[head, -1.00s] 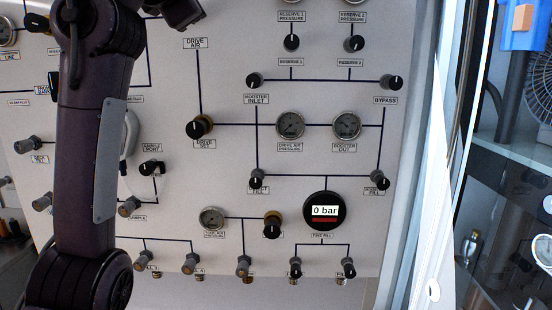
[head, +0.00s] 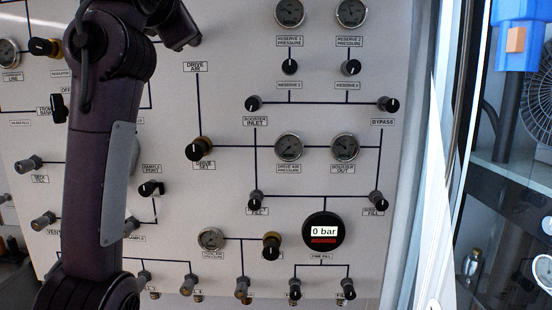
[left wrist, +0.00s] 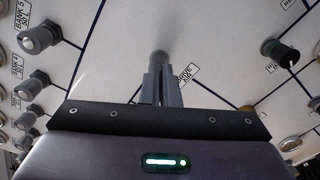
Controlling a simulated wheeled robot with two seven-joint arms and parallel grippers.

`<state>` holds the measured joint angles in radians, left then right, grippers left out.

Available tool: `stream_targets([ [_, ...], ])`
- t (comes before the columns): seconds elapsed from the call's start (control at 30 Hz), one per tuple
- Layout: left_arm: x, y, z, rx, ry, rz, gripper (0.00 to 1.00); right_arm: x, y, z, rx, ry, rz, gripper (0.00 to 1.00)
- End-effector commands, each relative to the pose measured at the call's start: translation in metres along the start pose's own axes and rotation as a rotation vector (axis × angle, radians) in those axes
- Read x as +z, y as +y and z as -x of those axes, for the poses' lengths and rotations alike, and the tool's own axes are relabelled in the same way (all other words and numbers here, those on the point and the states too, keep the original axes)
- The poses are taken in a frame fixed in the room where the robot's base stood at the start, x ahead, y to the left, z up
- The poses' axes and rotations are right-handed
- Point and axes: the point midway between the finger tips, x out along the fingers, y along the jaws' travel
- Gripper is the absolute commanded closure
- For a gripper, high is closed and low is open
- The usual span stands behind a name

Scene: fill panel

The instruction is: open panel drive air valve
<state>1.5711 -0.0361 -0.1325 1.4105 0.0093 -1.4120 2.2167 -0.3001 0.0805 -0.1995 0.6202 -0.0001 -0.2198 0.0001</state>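The "DRIVE AIR" label (head: 195,67) is on the upper middle of the white panel (head: 225,100). My left arm rises in front of the panel's left part, and my left gripper (head: 192,42) is at the top, just above this label. In the left wrist view, the grey drive air valve knob (left wrist: 158,58) stands out from the panel beside its partly covered label (left wrist: 186,76). The narrow fingers of my left gripper (left wrist: 160,82) are close together at the knob's near end and appear to hold it. Head view hides the knob. My right gripper is out of view.
The drive set knob (head: 198,149) lies below the label, with the drive air pressure gauge (head: 288,146) to its right. Other knobs and gauges surround it. A black display (head: 323,231) reads 0 bar. A white frame edge (head: 440,150) bounds the panel at right.

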Motion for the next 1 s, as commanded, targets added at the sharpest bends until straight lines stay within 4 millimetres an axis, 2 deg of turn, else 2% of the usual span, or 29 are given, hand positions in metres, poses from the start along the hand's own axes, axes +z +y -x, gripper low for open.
stream_targets([
  [0.3, -0.0033, 0.0088, -0.0004, 0.0, 0.002, 0.005, 1.0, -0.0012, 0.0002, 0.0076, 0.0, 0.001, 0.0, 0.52],
  [1.0, -0.0009, 0.0123, -0.0004, 0.0, 0.003, 0.003, 1.0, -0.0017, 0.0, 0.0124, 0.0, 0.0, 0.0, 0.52],
])
